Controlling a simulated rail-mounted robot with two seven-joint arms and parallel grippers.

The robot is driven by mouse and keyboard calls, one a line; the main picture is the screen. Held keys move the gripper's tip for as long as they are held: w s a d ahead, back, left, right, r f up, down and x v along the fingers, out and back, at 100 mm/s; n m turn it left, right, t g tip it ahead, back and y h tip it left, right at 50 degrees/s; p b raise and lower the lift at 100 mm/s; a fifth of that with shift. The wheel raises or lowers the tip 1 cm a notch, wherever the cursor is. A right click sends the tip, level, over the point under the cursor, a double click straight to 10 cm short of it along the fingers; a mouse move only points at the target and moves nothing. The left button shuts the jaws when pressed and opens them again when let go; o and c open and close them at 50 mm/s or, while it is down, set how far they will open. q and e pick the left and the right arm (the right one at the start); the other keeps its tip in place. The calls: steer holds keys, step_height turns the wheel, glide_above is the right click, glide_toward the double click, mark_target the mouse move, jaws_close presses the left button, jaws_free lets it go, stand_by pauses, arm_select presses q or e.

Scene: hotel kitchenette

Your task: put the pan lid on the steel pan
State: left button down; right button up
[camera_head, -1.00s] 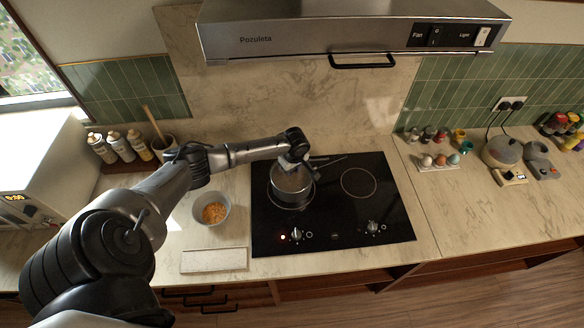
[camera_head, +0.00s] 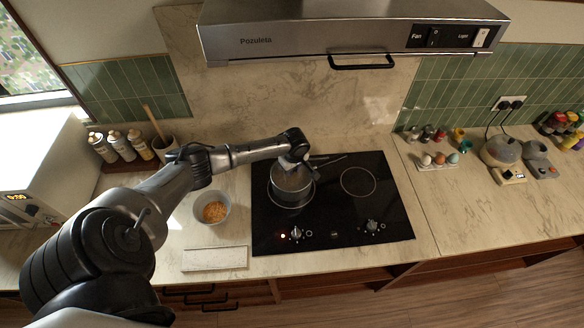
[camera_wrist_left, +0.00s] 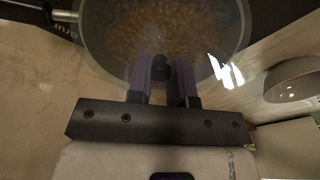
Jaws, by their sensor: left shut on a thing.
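The steel pan (camera_head: 289,199) stands on the left rear part of the black hob, its handle pointing to the back right. My left gripper (camera_wrist_left: 161,82) is over the pan, shut on the dark knob of the pan lid. The lid is clear glass (camera_wrist_left: 205,35), and brown, bean-like contents show through it in the left wrist view. The lid lies over the pan's mouth; whether its rim touches the pan all round cannot be told. In the head view the wrist hides part of the lid. My right gripper is not in view.
A bowl of orange food (camera_head: 213,209) stands left of the hob (camera_head: 338,225), with a pale board (camera_head: 214,258) in front. The range hood (camera_head: 350,35) overhangs the back. Eggs (camera_head: 439,159) and a kettle-like appliance (camera_head: 500,151) stand to the right. The hob's right ring is clear.

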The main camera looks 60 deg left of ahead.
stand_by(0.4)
arm_select(q)
steer(key=c, duration=0.9)
jaws_free()
steer(key=shift+c, duration=0.2)
steer(key=shift+o, duration=0.3)
steer(key=o, duration=0.4)
